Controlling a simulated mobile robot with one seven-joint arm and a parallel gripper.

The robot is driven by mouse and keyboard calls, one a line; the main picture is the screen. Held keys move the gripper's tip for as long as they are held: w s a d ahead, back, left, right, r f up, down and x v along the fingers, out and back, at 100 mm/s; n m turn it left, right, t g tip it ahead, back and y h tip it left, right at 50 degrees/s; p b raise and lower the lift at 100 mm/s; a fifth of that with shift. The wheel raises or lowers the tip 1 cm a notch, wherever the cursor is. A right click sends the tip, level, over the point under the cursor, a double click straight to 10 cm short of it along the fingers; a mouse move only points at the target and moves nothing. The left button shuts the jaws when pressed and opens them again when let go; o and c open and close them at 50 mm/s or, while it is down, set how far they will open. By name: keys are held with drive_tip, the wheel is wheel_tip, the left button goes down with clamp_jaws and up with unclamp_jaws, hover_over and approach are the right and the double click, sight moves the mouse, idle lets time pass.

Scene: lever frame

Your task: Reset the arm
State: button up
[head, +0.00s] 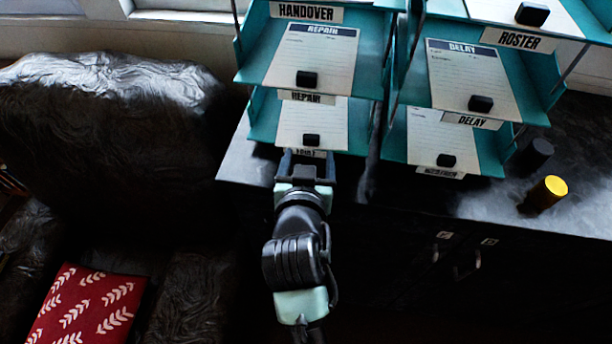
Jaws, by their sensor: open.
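My arm (297,250) reaches up from the bottom middle of the head view. My gripper (306,164) is open in front of the lowest left tray of a teal tray rack (262,118). Its fingers are close to that tray's front label, which they partly hide. I cannot tell if they touch it. The tray holds a white sheet (290,122) with a small black block (311,140) on it. No object shows between the fingers.
Other trays hold a REPAIR sheet (325,55), a DELAY sheet (455,75) and black blocks. A yellow-topped cylinder (546,194) and a dark cylinder (536,154) stand on the dark cabinet (585,205) at right. A dark armchair (100,130) with a red cushion (85,305) is at left.

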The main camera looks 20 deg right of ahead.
drive_tip(key=v, duration=0.6)
drive_tip(key=w+a+r+n+t+y, duration=0.1)
drive_tip(key=w+a+r+t, duration=0.15)
drive_tip(key=r, duration=0.65)
drive_tip(key=w+a+r+t, duration=0.1)
drive_tip(key=a+r+t, duration=0.15)
drive_tip(key=r, duration=0.55)
drive_tip(key=w+a+r+n+t+y, duration=0.1)
drive_tip(key=w+a+r+t, duration=0.15)
drive_tip(key=r, duration=0.65)
drive_tip(key=s+a+r+n+t+y, duration=0.1)
drive_tip(key=s+a+r+t, duration=0.1)
drive_tip(key=r, duration=0.4)
drive_tip(key=s+a+r+n+t+y, duration=0.1)
drive_tip(key=s+r+t+y, duration=0.1)
drive_tip(key=r, duration=0.5)
drive_tip(key=s+a+r+n+t+y, duration=0.1)
drive_tip(key=s+a+r+t, duration=0.1)
drive_tip(key=s+r+t, duration=0.2)
wheel_tip(320, 180, up, 3)
drive_tip(key=shift+s+a+r+n+b, duration=0.3)
drive_tip(key=shift+s+b, duration=0.15)
drive_tip(key=shift+s, duration=0.3)
